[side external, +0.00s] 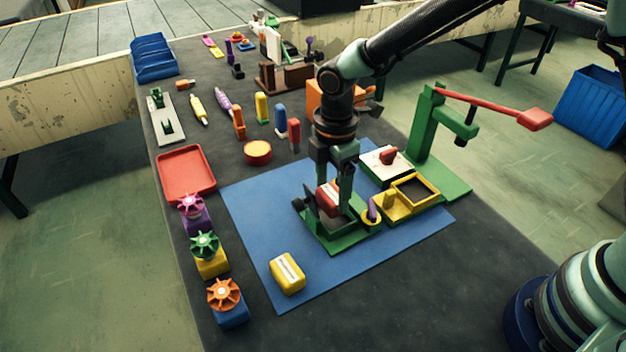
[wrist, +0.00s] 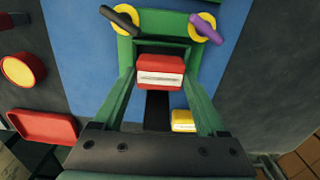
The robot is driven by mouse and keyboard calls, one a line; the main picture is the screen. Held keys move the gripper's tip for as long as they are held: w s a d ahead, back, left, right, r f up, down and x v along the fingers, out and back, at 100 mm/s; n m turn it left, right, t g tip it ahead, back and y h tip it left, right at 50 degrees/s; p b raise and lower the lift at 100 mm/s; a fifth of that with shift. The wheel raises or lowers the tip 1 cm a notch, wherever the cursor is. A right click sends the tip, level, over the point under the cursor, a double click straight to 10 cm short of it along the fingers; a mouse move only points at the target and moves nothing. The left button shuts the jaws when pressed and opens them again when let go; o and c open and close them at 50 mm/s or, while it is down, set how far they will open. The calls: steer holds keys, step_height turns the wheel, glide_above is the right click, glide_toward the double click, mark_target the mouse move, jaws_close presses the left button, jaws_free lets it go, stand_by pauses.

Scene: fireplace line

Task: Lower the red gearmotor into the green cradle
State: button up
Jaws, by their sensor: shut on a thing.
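The red gearmotor (side external: 328,198) is between the fingers of my gripper (side external: 331,188), at the green cradle (side external: 342,241) on the blue mat (side external: 255,215). In the wrist view my gripper (wrist: 160,88) is shut on the red gearmotor (wrist: 160,65), which has a pale label band. The green cradle (wrist: 125,50) lies beyond and below it, with a dark clamp handle and a purple clamp handle at its far corners. The fingers partly hide the cradle, and I cannot tell whether the gearmotor touches its floor.
A yellow block (side external: 287,273) lies on the mat in front. A yellow frame (side external: 412,192) and a green press with a red lever (side external: 500,106) stand to the right. A red tray (side external: 186,174) and several star-knobbed blocks line the left. The mat's front left is mostly clear.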

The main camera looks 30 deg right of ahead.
mark_target(332, 194)
steer(key=shift+f, duration=1.8)
steer(key=o, duration=1.5)
steer(key=shift+r, duration=0.1)
steer(key=shift+r, duration=5.45)
